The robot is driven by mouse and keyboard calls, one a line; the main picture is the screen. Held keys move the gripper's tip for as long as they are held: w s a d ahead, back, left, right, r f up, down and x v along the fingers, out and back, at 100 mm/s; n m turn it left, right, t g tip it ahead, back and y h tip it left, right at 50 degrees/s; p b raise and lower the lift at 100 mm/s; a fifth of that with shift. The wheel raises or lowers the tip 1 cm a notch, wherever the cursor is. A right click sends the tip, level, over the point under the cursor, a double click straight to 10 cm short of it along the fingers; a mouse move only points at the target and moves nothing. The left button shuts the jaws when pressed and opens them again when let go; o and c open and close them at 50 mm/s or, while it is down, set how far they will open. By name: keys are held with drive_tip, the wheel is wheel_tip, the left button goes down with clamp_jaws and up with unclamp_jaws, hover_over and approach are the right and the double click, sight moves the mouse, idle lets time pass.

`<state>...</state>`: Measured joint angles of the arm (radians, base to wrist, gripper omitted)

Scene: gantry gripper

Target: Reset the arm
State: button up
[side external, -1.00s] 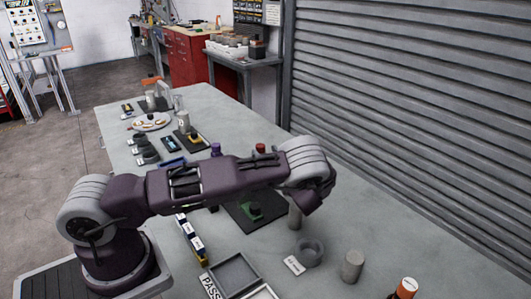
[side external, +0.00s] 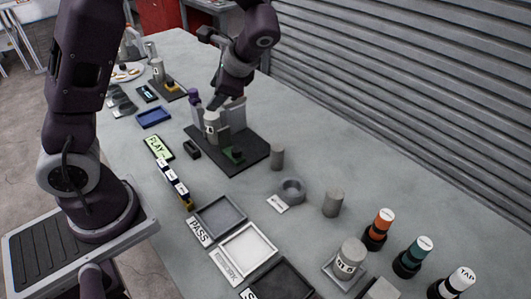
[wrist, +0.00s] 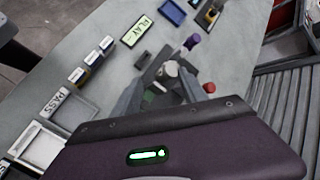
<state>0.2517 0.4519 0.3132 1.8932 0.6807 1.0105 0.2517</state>
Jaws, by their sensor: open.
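My gripper (wrist: 160,76) shows in the wrist view with its two grey fingers apart and nothing held between them. It is above the dark base board (side external: 243,159), with its fingers pointing at the fixture on it. In the wrist view the cylinder (wrist: 171,68) appears between and beyond the fingertips. I cannot tell whether a finger touches the fixture. My wrist hides part of its back side in the side view.
A green PLAY sign (side external: 158,147) and a blue tray (side external: 153,116) lie left of the board. Trays and several capped bottles are nearer. A ribbed shutter (side external: 420,80) borders the table.

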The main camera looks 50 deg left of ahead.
drive_tip(key=s+d+r+n+t+h, duration=0.3)
drive_tip(key=s+d+r+h, duration=0.1)
drive_tip(key=s+d, duration=0.4)
drive_tip(key=s+d+r+n+t+h, duration=0.3)
drive_tip(key=s+d+r, duration=0.3)
drive_tip(key=s, duration=0.3)
drive_tip(key=shift+s+d+n+t+h, duration=0.35)
drive_tip(key=shift+d+n+h, duration=0.15)
drive_tip(key=shift+d+n, duration=0.3)
